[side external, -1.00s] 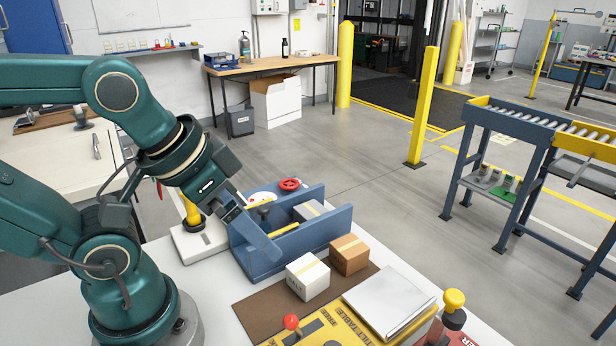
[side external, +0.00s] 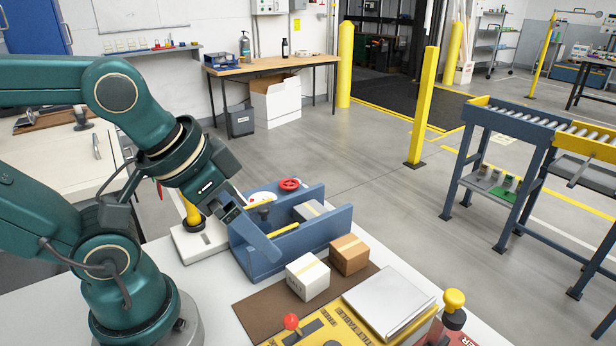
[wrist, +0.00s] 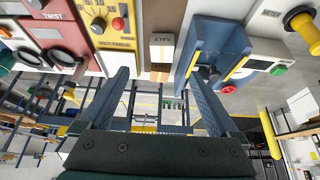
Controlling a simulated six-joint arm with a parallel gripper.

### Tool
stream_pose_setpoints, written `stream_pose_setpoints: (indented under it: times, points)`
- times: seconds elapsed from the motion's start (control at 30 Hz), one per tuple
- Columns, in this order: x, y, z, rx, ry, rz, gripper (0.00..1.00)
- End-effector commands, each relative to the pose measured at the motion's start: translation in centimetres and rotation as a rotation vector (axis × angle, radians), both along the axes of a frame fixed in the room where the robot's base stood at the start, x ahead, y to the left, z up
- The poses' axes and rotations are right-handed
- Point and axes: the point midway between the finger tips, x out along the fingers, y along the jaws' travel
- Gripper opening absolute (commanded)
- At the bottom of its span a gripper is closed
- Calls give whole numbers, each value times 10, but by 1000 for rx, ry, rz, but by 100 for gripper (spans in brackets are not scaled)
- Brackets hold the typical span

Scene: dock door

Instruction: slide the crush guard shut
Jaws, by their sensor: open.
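A white box (side external: 308,278) and a brown box (side external: 349,254) sit in front of the housing on a brown mat. A yellow panel (side external: 330,330) with a red-knobbed lever is nearer. A red handwheel (side external: 289,184) is behind.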

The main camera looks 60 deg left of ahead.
Motion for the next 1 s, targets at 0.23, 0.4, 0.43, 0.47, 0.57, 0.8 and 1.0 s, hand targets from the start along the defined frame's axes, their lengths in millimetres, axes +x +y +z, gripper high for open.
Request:
stream_pose_setpoints:
  times: [0.23,0.4,0.43,0.47,0.57,0.8,1.0]
  points:
    - [0,0,0,0,0,0,97]
    - [-3,0,0,-14,14,26,59]
    - [-2,0,4,-20,13,38,59]
    - [-1,0,7,-26,16,51,59]
    - [7,5,17,-50,56,129,59]
    - [41,38,30,-110,222,413,59]
    - [66,78,22,-157,360,634,59]
